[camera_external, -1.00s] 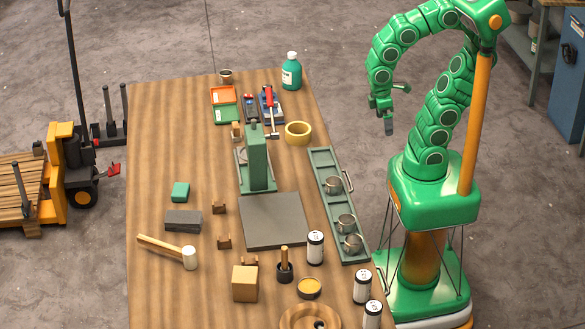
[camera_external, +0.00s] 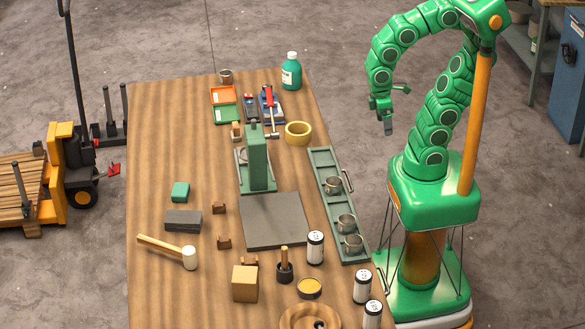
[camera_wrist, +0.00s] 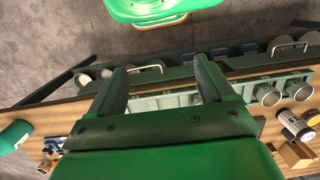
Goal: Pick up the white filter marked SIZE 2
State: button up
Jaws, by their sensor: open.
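Several white cylindrical filters with dark bands stand upright at the near right of the table. One filter (camera_external: 315,247) is beside the grey plate, another (camera_external: 362,286) is at the table's right edge, and a third (camera_external: 373,314) is nearer the bottom. Their markings are too small to read, so I cannot tell which is SIZE 2. My gripper (camera_external: 388,125) hangs high to the right of the table, well away from the filters. In the wrist view my gripper (camera_wrist: 160,68) has its two fingers apart with nothing between them. A white filter (camera_wrist: 294,124) shows at the right there.
A green rack (camera_external: 325,185) with metal mugs runs along the table's right edge. A green press (camera_external: 257,160) stands behind a grey plate (camera_external: 275,220). A wooden block (camera_external: 245,284), a dark pot (camera_external: 285,271) and a round wooden dish (camera_external: 296,316) are near the filters.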

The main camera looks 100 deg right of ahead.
jog(key=w+a+r+m+y, duration=0.2)
jog(key=w+a+y, duration=0.2)
jog(key=a, duration=0.9)
jog(key=w+a+r+m+y, duration=0.15)
jog(key=w+a+y, duration=0.3)
jog(key=a, duration=0.85)
jog(key=w+a+r+m+y, duration=0.1)
jog(key=w+a+m+y, duration=0.3)
jog(key=a, duration=0.9)
jog(key=w+a+f+m+t+y, duration=0.1)
jog(key=w+a+f+m+y, duration=0.15)
jog(key=w+a+m, duration=0.4)
jog(key=m+t+h, duration=0.2)
jog(key=m, duration=0.3)
send_near(364, 285)
jog(key=a, duration=0.1)
jog(key=shift+s+a+f, duration=0.15)
jog(key=shift+a, duration=0.25)
jog(key=shift+f+x, duration=0.15)
jog(key=shift+x, duration=1.75)
jog(key=shift+f+x, duration=0.15)
jog(key=shift+x, duration=1.75)
jog(key=shift+d, duration=0.15)
jog(key=shift+c, duration=0.5)
